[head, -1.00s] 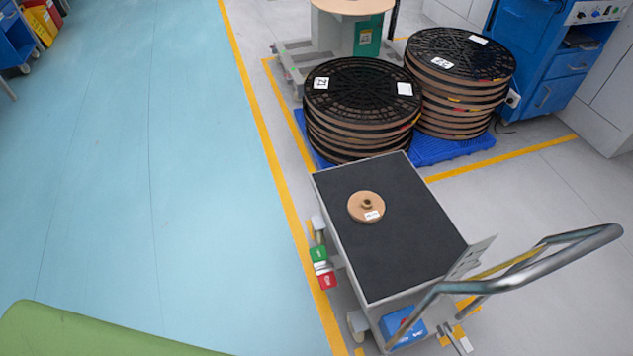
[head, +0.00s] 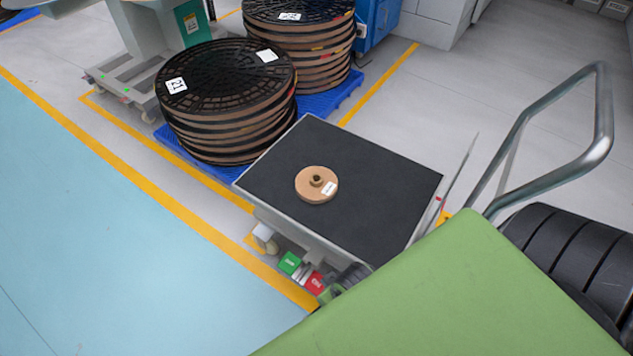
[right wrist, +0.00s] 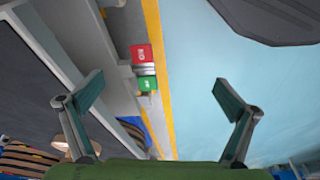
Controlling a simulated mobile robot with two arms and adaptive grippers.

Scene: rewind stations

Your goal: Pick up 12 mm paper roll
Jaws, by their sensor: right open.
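The paper roll (head: 309,190) is a small tan disc with a raised core and a white label. It lies flat on the dark top of the cart (head: 375,205) in the head view. My right gripper (right wrist: 158,85) is open and empty in the right wrist view, its two fingers wide apart. It is beside the cart's side, over the floor, apart from the roll. In the head view my green right arm covers the lower right and hides most of this gripper. My left gripper is not in view.
Two stacks of black-topped reels (head: 226,85) stand on a blue pallet (head: 345,92) behind the cart. The cart has a metal push handle (head: 600,110) at the right and green and red buttons (head: 290,263) on its near side. Blue floor at left is clear.

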